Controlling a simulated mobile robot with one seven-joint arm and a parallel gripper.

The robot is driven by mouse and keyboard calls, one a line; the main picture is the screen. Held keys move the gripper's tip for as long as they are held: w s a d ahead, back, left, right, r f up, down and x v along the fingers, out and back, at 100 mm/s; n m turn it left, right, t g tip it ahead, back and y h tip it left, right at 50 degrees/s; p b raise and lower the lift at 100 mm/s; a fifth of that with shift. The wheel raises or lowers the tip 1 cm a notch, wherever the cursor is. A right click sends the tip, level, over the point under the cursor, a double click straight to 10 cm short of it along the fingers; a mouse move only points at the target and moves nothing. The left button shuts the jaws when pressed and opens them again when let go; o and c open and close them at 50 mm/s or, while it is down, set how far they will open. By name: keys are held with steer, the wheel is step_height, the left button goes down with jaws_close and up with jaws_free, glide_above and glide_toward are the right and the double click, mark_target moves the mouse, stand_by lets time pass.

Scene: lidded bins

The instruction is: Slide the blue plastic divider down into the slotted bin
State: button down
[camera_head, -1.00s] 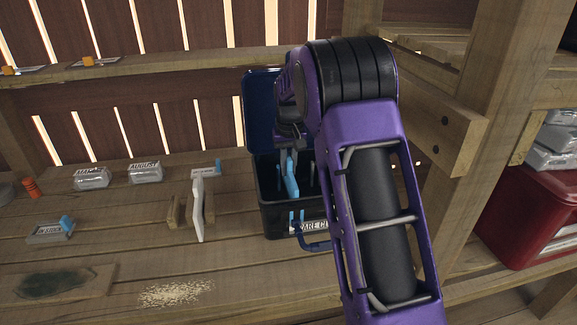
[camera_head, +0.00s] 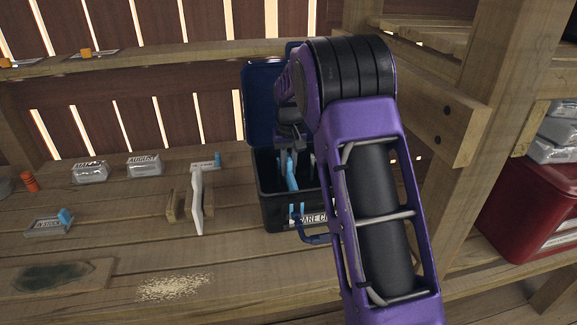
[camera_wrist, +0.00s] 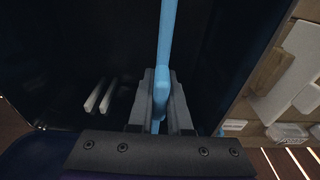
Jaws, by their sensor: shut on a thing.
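The black slotted bin (camera_head: 275,216) stands on the wooden bench, its blue lid (camera_head: 262,100) raised at the back. My gripper (camera_head: 290,146) points down over the bin opening, shut on the blue plastic divider (camera_head: 291,178). In the wrist view my gripper (camera_wrist: 163,105) has its two grey fingers on either side of the blue divider (camera_wrist: 165,45). The divider's lower part is within the bin opening in the head view. Whether its edges sit in the slots is hidden by the front wall, my arm and the dark interior.
Two pale bars (camera_wrist: 98,96) show inside the bin. A white upright panel (camera_head: 197,202) in a wooden holder stands left of the bin. Silver packets (camera_head: 144,166) lie further left. A wooden post (camera_head: 460,120) and red container (camera_head: 535,215) are at the right.

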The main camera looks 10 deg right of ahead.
steer(key=shift+f+b, duration=0.9)
steer(key=shift+f, duration=0.9)
steer(key=c, duration=0.8)
jaws_free()
steer(key=shift+o, duration=0.2)
step_height(320, 180, up, 17)
steer(key=s+p, duration=0.2)
steer(key=shift+r+p, duration=0.15)
steer(key=shift+p, duration=0.15)
